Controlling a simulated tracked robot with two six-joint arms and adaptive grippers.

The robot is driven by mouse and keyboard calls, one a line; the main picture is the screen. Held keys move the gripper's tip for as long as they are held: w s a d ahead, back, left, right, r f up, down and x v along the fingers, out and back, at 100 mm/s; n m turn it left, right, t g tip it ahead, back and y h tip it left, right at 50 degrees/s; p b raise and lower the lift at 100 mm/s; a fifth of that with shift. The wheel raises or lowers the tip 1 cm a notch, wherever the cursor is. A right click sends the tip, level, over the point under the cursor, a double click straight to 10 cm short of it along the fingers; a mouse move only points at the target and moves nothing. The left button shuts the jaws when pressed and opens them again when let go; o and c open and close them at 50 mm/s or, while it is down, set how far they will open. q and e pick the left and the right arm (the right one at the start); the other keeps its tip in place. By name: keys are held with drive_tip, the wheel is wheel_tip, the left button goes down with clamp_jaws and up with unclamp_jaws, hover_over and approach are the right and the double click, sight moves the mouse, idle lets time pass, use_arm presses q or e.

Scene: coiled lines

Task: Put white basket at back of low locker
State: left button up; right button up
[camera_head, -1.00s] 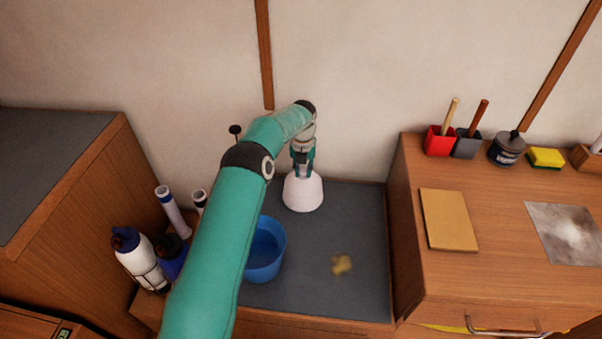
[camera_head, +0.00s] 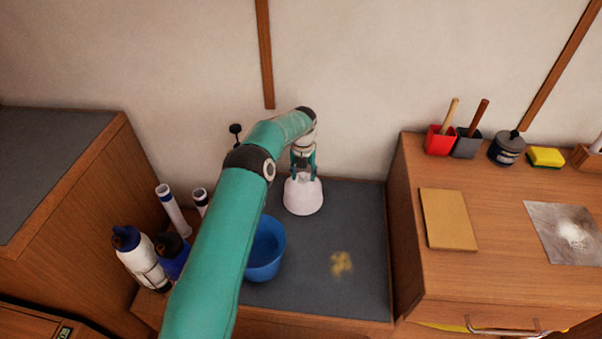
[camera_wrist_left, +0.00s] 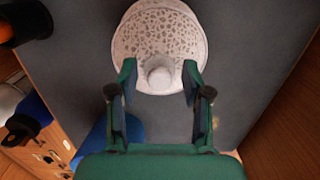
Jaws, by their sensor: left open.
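The white basket (camera_head: 303,196) stands upright at the back of the low locker's dark grey top (camera_head: 335,235), close to the wall. In the left wrist view the basket (camera_wrist_left: 160,30) shows a perforated pattern and a pale knob-like part at its near side. My left gripper (camera_head: 304,174) is over the basket in the head view. In the left wrist view its two fingers (camera_wrist_left: 158,80) are apart, one on each side of the knob-like part, with gaps visible. Whether they touch the basket's rim I cannot tell. My right gripper is not in view.
A blue bucket (camera_head: 266,250) stands on the locker in front of the basket, partly behind my left arm. A yellowish stain (camera_head: 341,263) lies right of it. White and blue bottles (camera_head: 143,258) stand at left. A taller wooden cabinet (camera_head: 500,285) bounds the right side.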

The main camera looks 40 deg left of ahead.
use_arm(q)
wheel_tip(320, 180, up, 12)
drive_tip(key=shift+s+d+b, duration=0.25)
drive_tip(key=shift+s+b, duration=0.05)
drive_tip(key=shift+s, duration=0.15)
idle(0.4)
